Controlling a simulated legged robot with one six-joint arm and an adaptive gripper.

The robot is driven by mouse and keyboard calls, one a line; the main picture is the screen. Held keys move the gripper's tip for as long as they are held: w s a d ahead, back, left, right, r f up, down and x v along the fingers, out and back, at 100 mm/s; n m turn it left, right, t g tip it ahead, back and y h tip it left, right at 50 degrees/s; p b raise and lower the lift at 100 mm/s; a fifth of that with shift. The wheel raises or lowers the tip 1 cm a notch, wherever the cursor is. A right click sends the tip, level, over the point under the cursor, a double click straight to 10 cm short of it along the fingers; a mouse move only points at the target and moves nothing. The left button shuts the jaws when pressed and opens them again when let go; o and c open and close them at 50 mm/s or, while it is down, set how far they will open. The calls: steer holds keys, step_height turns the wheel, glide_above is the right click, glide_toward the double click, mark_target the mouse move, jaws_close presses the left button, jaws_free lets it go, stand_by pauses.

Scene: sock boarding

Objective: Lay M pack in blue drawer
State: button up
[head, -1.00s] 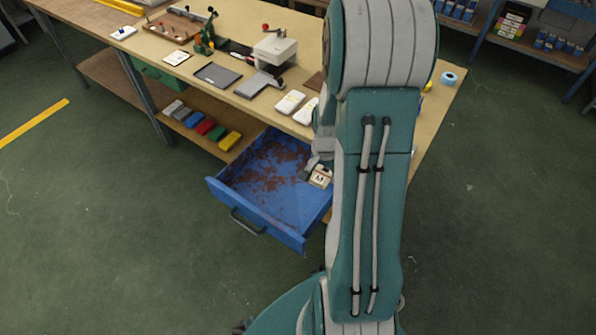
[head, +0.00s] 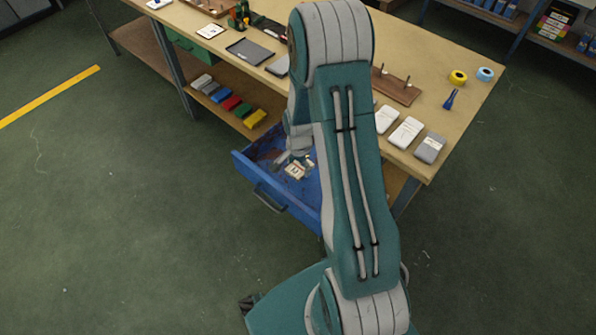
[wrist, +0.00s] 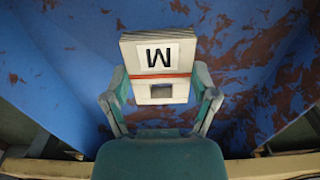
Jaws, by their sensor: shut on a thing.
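The M pack (wrist: 157,54) is a pale box with a black letter on a white label, an orange stripe and a dark square. My gripper (wrist: 160,95) has a finger on each side of it and is shut on it. The blue drawer (head: 262,187) stands pulled out below the table. In the head view the pack (head: 295,171) and my gripper (head: 299,161) are over the drawer's inside. In the wrist view the blue drawer walls (wrist: 50,75) surround the pack. I cannot tell whether the pack touches the bottom.
The drawer's inside has reddish-brown patches. Several coloured packs (head: 232,103) lie on the shelf left of the drawer. White and grey packs (head: 405,132), a wooden peg board (head: 396,87) and tape rolls (head: 458,77) are on the tabletop (head: 440,125). My arm hides part of the drawer.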

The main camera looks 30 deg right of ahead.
mark_target(296, 167)
steer(key=f, duration=0.3)
steer(key=shift+w+a+f, duration=0.15)
steer(key=shift+a, duration=0.2)
steer(key=shift+d+f, duration=0.25)
steer(key=shift+d, duration=0.2)
steer(key=o, duration=1)
steer(key=shift+a, duration=0.35)
steer(key=shift+d, duration=0.1)
